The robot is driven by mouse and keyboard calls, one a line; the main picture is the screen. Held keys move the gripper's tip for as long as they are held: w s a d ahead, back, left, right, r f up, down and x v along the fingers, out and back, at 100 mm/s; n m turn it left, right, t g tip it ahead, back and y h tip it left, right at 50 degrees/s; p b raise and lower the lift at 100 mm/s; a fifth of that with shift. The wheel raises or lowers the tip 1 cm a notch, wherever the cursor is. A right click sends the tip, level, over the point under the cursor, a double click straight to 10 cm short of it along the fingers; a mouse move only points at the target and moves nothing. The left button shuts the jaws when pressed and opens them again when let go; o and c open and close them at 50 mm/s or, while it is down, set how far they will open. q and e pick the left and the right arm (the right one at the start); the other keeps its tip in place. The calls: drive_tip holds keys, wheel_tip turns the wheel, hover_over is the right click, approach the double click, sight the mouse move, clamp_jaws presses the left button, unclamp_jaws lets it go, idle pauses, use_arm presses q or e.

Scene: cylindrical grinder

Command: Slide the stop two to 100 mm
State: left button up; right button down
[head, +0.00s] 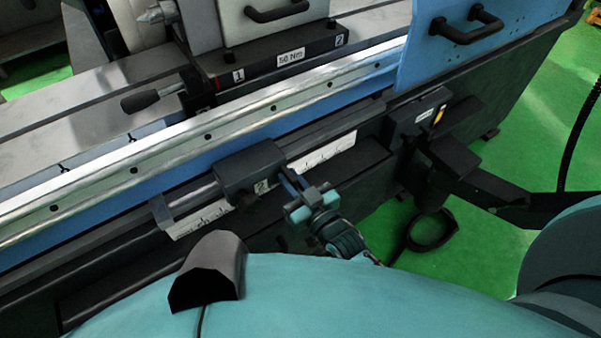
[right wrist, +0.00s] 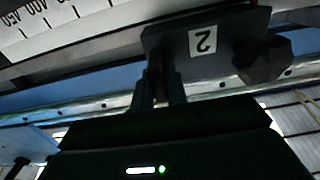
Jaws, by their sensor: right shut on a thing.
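Stop two (head: 248,172) is a dark block on the rail along the machine's front, with a white label "2". In the right wrist view the block (right wrist: 175,42) shows its label upside down, with a dark knob (right wrist: 263,60) beside it. My right gripper (head: 291,182) is at the block's lower right side and shut on it. Its fingers (right wrist: 160,92) reach up to the block in the wrist view. A white scale (head: 325,150) runs along the rail on both sides of the block; which mark the stop is at cannot be read. My left gripper is out of view.
A steel guide (head: 200,140) and blue machine face lie behind the rail. A black lever (head: 140,103) and a dark block marked 1 and 2 (head: 283,62) stand above. Green floor shows at right.

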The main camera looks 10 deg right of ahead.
drive_tip(key=shift+s+a, duration=0.25)
drive_tip(key=shift+a, duration=0.3)
drive_tip(key=shift+s+a, duration=0.2)
drive_tip(key=shift+a, duration=0.35)
drive_tip(key=shift+f, duration=0.1)
drive_tip(key=c, duration=1.4)
unclamp_jaws()
drive_tip(key=shift+d, duration=0.1)
drive_tip(key=shift+w, duration=0.1)
drive_tip(key=v, duration=1.3)
drive_tip(key=shift+b, duration=0.4)
drive_tip(key=s+d+f+m+g+h, duration=0.1)
drive_tip(key=s+d+f+g+h, duration=0.1)
drive_tip(key=s+f+g, duration=0.2)
drive_tip(key=shift+d+f+g+h, duration=0.35)
drive_tip(key=shift+f+g, duration=0.4)
drive_tip(key=shift+g, duration=0.45)
